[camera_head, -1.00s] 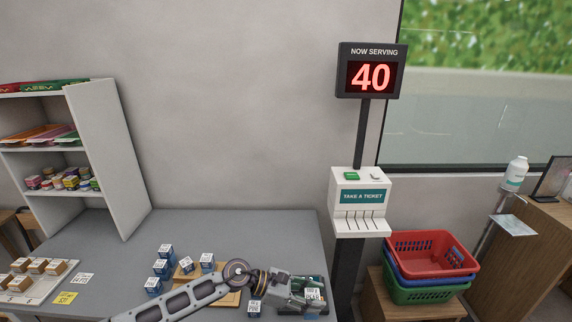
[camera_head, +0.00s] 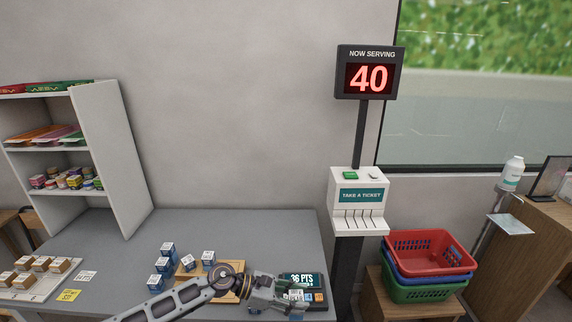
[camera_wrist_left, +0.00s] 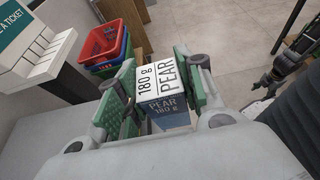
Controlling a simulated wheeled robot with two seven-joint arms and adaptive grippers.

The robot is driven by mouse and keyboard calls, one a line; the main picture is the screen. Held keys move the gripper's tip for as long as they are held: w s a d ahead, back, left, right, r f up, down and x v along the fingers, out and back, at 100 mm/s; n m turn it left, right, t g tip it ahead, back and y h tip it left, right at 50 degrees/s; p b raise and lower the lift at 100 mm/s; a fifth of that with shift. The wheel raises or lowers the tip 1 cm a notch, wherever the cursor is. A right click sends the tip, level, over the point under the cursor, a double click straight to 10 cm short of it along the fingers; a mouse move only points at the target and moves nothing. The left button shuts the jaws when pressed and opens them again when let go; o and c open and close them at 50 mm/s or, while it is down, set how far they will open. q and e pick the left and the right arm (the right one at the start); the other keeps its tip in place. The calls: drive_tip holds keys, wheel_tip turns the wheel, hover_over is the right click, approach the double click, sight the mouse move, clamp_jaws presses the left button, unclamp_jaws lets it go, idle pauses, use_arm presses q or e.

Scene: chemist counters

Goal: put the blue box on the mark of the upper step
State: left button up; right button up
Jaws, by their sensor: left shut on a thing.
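My left gripper (camera_head: 290,292) is shut on a blue box with a white top. In the left wrist view the box (camera_wrist_left: 163,85) sits between the green finger pads, its label reading "180 g PEAR". In the head view the held box (camera_head: 296,296) is mostly covered by the fingers, over the right part of the counter. A wooden stepped stand (camera_head: 231,297) lies behind my left forearm; its steps and any mark are largely hidden. A dark jointed part at the right of the wrist view looks like my right gripper (camera_wrist_left: 268,82); its jaws are unclear.
Several blue boxes (camera_head: 162,265) stand left of the stand. A dark device with a "36 PTS" display (camera_head: 303,280) is beside the left gripper. The counter's back (camera_head: 235,228) is clear.

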use_arm(q)
drive_tip(key=w+a+f+n+t, duration=0.1)
drive_tip(key=w+a+f, duration=0.1)
drive_tip(key=a, duration=0.6)
drive_tip(key=w+a+f+n+t, duration=0.1)
drive_tip(key=a+f, duration=0.1)
drive_tip(key=a, duration=0.6)
drive_tip(key=shift+w+d+r+n+t+y, duration=0.25)
drive_tip(key=shift+r+n+t+y, duration=0.15)
drive_tip(key=shift+r+n+t, duration=0.4)
drive_tip(key=shift+w+d+r+n+t+y, duration=0.35)
drive_tip(key=shift+r+n+t, duration=0.35)
drive_tip(key=shift+t, duration=0.25)
drive_tip(key=shift+w+d+r+n+t+y, duration=0.2)
drive_tip(key=shift+r+n+t+y, duration=0.25)
drive_tip(key=shift+r+n+t, duration=0.35)
drive_tip(key=shift+a+r+t, duration=0.2)
drive_tip(key=shift+t, duration=0.15)
drive_tip(key=shift+a+n+y, duration=0.2)
drive_tip(key=shift+n+y, duration=0.1)
drive_tip(key=shift+n, duration=0.1)
